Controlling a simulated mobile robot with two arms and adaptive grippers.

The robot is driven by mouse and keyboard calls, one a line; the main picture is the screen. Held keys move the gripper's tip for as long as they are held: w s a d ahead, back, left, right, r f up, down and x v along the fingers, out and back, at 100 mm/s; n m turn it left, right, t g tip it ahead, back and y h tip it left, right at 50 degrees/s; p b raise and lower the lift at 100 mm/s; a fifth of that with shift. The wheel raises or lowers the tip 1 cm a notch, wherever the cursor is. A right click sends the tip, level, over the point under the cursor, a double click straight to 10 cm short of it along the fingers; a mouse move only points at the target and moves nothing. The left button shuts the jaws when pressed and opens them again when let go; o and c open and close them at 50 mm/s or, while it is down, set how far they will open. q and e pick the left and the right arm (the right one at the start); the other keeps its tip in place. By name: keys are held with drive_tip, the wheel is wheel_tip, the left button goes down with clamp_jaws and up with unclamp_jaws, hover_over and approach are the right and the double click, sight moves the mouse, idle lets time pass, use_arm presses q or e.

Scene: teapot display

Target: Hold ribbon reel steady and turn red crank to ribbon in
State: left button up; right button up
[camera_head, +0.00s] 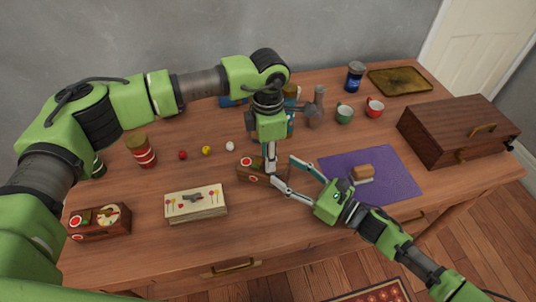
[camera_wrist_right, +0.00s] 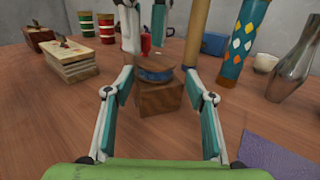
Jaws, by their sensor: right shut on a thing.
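The ribbon reel is a small wooden box (camera_head: 250,174) near the table's middle, with a round red-and-white mark on it. In the right wrist view it is a brown block (camera_wrist_right: 160,101) with a blue reel (camera_wrist_right: 154,74) on top. My left gripper (camera_head: 270,166) points down from above at the reel's top. In the right wrist view its pale fingers show, with a red part (camera_wrist_right: 146,43) between or behind them. Whether that is the crank, I cannot tell.
A purple mat (camera_head: 400,180) with a small brown-and-white block lies right. A big wooden case (camera_head: 455,130) stands far right. A pale stacked block (camera_head: 196,204), another small box (camera_head: 100,222) and a red tin (camera_head: 141,152) stand left. Mugs and bottles stand behind.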

use_arm(q)
wheel_tip(320, 180, up, 12)
idle(0.7)
use_arm(e)
drive_tip(key=o, duration=1.5)
